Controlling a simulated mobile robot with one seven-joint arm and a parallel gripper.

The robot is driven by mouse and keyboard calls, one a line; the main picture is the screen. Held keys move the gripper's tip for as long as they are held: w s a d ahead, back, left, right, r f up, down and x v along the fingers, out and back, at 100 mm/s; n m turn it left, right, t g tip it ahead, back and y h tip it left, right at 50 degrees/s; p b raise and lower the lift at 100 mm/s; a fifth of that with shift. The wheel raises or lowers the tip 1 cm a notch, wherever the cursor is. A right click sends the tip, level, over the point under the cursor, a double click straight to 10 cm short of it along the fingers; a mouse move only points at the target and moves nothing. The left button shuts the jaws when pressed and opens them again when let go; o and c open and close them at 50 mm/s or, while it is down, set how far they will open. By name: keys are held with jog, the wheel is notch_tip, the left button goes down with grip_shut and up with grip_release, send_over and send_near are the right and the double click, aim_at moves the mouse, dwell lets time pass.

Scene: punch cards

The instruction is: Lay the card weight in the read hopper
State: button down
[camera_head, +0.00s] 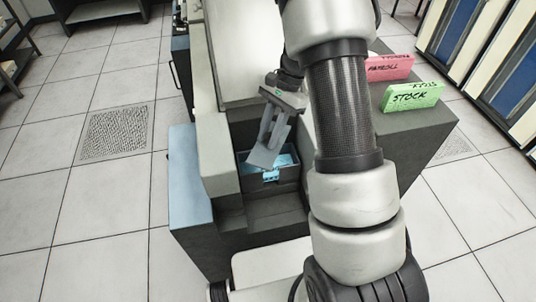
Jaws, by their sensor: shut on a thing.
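My gripper (273,137) points down over the dark read hopper (288,183) in the machine's front. It is shut on a grey, flat piece, which I take as the card weight (262,158). The weight looks tilted and hangs over the hopper's left part, in front of some blue cards (284,161) lying in it. The weight hides part of the cards. I cannot tell whether its lower edge touches them.
The hopper sits between a pale raised side (214,155) on its left and my arm on its right. A pink PAYROLL deck (389,68) and a green STOCK deck (412,97) stand on the dark top at right.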

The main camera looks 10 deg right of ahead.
jog(key=w+f+m+t+b, duration=0.4)
jog(key=f+m+b, duration=0.4)
jog(key=m, duration=0.3)
jog(key=shift+w+d+b, duration=0.35)
jog(key=shift+w, duration=0.3)
